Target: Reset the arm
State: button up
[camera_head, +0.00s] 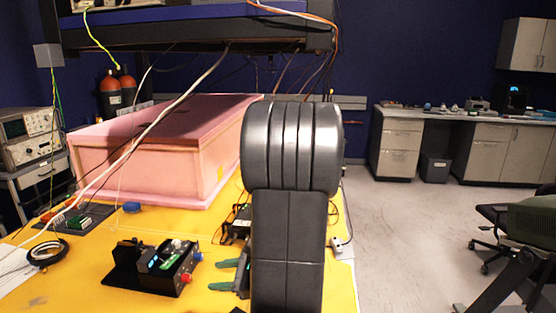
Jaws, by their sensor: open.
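My arm (288,200) stands upright in the middle of the head view, its thick grey joint at the top and a dark link below. My gripper (222,273) shows low at the left side of the arm. Its two green fingers point left and are apart, with nothing seen between them. Most of the gripper's body is hidden behind the arm link. The fingers are to the right of a black device with red and blue knobs (168,267), with a gap of yellow surface between in the picture.
A yellow table (70,285) bears a pink foam enclosure (140,170) behind the arm. Cables hang from an overhead shelf (190,28). A black cable coil (47,253) lies at the left. Open floor (400,220) lies right, with a chair (520,240) beyond.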

jog(key=v, duration=0.4)
jog(key=shift+d, duration=0.25)
jog(key=shift+s+d+b, duration=0.15)
jog(key=shift+d+b, duration=0.1)
jog(key=shift+b, duration=0.3)
jog(key=b, duration=0.3)
jog(key=shift+f+n+t, duration=0.3)
jog(key=shift+n, duration=0.1)
jog(key=b, duration=0.3)
jog(key=shift+a+f+n, duration=0.15)
jog(key=shift+n, duration=0.15)
jog(key=shift+s+n+b, duration=0.2)
jog(key=shift+n+b, duration=0.1)
jog(key=shift+b, duration=0.7)
jog(key=shift+s, duration=0.1)
